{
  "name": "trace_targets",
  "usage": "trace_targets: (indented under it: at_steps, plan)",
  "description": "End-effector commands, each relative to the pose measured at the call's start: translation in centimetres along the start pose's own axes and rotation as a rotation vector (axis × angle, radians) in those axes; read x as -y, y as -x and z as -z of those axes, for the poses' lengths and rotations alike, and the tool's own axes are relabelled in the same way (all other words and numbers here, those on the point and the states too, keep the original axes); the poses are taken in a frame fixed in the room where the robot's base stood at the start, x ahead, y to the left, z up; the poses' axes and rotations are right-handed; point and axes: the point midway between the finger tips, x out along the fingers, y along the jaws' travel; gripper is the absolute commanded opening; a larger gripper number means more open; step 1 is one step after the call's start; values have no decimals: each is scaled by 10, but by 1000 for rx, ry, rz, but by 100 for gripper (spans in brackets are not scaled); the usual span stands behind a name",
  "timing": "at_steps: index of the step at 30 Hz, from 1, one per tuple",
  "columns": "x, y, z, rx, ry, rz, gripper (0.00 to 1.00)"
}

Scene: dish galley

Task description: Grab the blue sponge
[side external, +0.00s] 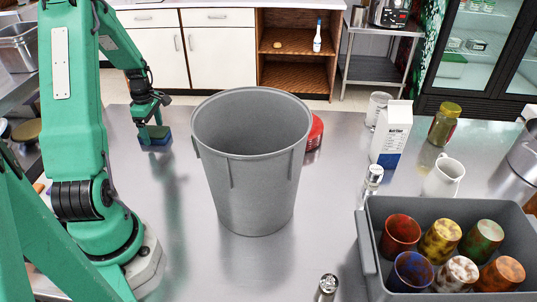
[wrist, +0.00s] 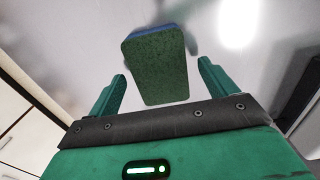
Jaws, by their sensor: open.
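The blue sponge (side external: 155,134) lies on the metal table at the left, near the far edge, in the side external view. In the wrist view the sponge (wrist: 157,66) shows a dark green face with a blue edge, and it lies ahead of the space between the fingers. My gripper (side external: 151,135) is low over the sponge in the side external view, and its fingers partly overlap it there. In the wrist view my gripper (wrist: 161,85) is open and empty, with one finger to each side of the sponge's near end. I cannot tell whether the fingers touch it.
A large grey bin (side external: 250,165) stands right of the sponge. A red item (side external: 315,132) is partly hidden behind it. A milk carton (side external: 390,135), a white pitcher (side external: 443,177) and a grey crate (side external: 368,245) of cups stand at the right. The table in front of the sponge is clear.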

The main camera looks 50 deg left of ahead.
Motion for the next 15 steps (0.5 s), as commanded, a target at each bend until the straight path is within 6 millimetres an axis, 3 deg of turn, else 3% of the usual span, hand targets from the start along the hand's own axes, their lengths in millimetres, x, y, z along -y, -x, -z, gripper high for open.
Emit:
trace_targets:
  at_steps: [5, 15]
  plan:
    - [0, -12, 0, 0, 0, 1, 85]
    - [0, -13, 0, 0, 0, 0, 85]
